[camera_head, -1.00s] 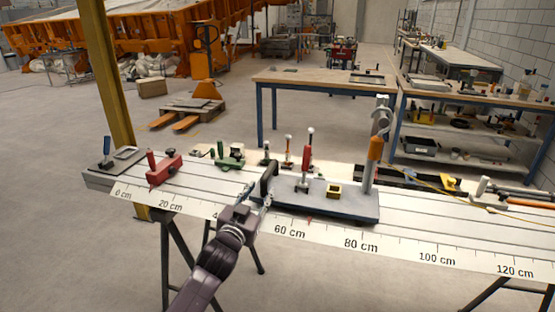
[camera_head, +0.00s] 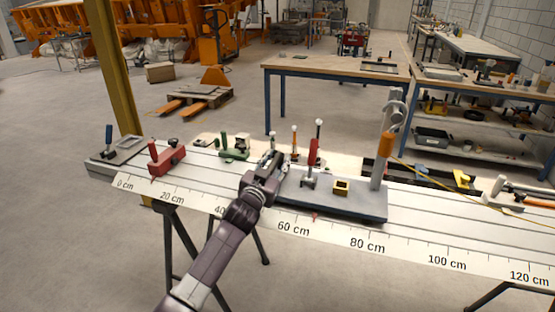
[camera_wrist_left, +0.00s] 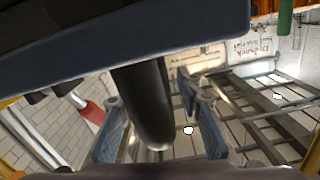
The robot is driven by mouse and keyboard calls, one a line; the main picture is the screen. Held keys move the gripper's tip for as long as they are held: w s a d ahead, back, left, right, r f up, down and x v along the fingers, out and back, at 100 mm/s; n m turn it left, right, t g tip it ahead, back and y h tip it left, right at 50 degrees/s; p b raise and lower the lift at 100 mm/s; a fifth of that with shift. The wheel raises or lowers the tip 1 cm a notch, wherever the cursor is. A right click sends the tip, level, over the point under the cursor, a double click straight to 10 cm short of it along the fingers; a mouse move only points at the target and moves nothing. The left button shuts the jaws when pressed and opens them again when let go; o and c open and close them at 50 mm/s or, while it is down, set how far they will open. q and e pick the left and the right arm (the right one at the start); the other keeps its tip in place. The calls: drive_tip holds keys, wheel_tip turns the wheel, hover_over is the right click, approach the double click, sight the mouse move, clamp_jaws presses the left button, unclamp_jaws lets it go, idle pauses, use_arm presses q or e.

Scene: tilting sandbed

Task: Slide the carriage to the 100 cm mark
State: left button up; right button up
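The carriage (camera_head: 350,205) is a blue-grey plate on the long white scaled rail (camera_head: 420,262). It carries a red-handled clamp, a small yellow block and a tall post with an orange grip. Its red pointer (camera_head: 315,217) stands between the 60 cm and 80 cm marks, nearer 60. The 100 cm mark (camera_head: 447,262) is farther right. My left gripper (camera_head: 270,170) is at the carriage's left end, covering much of its black handle. In the left wrist view, the black handle (camera_wrist_left: 146,105) sits between the spread blue fingertips (camera_wrist_left: 160,135), with gaps showing. My right gripper is out of view.
A red clamp block (camera_head: 167,157) sits on the rail near 20 cm. Behind the rail are a green tool (camera_head: 235,148) and other small tools. The rail surface right of the carriage looks clear at the front; a grey tool (camera_head: 497,192) lies farther right.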

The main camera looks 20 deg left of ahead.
use_arm(q)
drive_tip(key=shift+w, duration=0.35)
drive_tip(key=shift+c, duration=0.2)
clamp_jaws()
